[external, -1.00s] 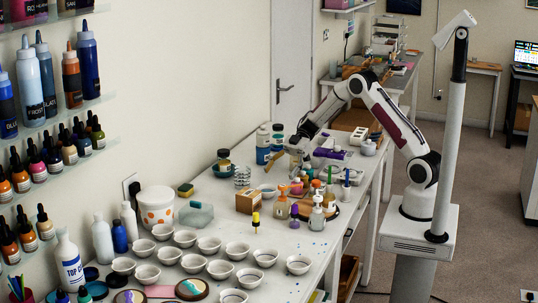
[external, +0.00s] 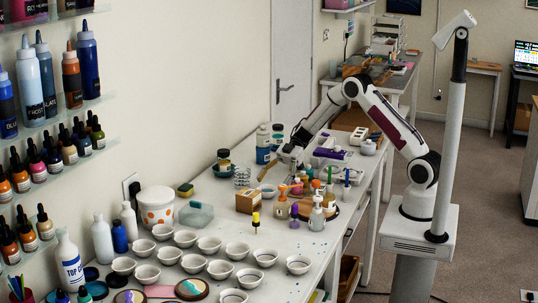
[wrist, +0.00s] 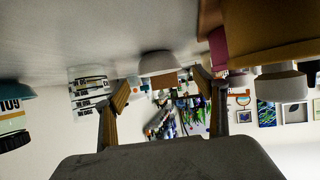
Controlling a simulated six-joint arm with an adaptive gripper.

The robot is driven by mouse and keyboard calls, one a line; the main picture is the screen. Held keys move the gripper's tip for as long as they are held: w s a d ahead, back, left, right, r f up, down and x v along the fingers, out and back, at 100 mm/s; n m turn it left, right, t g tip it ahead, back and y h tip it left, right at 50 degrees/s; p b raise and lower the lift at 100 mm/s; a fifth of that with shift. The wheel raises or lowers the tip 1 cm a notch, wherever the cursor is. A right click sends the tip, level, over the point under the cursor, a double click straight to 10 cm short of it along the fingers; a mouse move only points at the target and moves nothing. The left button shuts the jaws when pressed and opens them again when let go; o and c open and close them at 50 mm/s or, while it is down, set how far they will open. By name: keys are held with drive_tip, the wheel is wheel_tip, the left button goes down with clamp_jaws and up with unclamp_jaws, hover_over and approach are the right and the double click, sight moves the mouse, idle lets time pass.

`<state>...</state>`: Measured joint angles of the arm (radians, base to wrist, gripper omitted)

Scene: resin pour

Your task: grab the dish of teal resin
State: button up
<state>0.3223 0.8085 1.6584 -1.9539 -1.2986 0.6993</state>
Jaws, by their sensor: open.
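In the external view, a small pale dish with teal in it (external: 267,189) stands on the table left of the arm's end, behind the wooden box. My gripper (external: 267,170) is just behind and above it in the picture, low over the table. In the wrist view, which is upside down, my two brown fingers (wrist: 163,84) are spread apart with nothing between their tips. A whitish dish (wrist: 158,63) shows beyond them, roughly in line with the gap. Its contents are hidden from this low angle.
A clear measuring cup (external: 242,177) stands left of the dish. A wooden box (external: 249,202) and several pump bottles (external: 317,215) stand in front. Blue-labelled bottles (external: 263,145) stand behind. Several white bowls (external: 265,257) fill the table's front.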

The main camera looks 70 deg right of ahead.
drive_tip(key=shift+x, duration=1.75)
drive_tip(key=shift+w, duration=0.1)
drive_tip(key=c, duration=1.2)
